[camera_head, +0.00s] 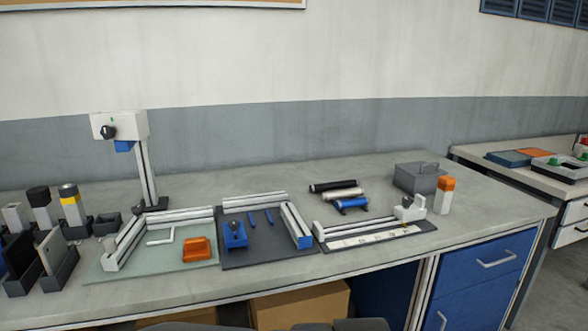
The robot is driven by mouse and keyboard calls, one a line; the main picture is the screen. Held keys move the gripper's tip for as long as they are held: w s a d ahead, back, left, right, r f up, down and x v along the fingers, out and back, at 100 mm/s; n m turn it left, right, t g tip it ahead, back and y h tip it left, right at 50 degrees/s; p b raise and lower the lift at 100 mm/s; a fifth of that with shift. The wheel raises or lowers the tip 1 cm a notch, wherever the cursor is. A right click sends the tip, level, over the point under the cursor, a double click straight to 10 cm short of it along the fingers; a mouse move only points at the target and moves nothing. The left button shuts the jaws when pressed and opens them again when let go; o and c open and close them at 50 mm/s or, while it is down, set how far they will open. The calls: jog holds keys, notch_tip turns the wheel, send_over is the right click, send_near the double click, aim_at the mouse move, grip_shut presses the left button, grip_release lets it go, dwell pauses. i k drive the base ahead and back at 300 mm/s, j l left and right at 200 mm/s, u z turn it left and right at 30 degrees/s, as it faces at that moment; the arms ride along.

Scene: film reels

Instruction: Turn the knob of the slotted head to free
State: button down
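A white box-shaped head (132,124) sits on top of an upright slotted metal post (146,172) at the back left of the bench. A black knob (109,132) is on the head's front face, with a small green mark just above it. The picture is too small to tell which way the knob points. A blue block (124,146) is under the head. My gripper is not in view. Only dark rounded shapes, probably parts of me, show at the bottom edge, far from the head.
Dark holders and upright blocks (42,205) crowd the bench's left. A green mat with an orange block (199,249), a dark mat with a blue block (235,234), and a rail fixture (372,238) line the front. Rolls (343,194) and a grey box (418,178) stand behind.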

aim_at(108, 131)
jog(key=u, duration=1.4)
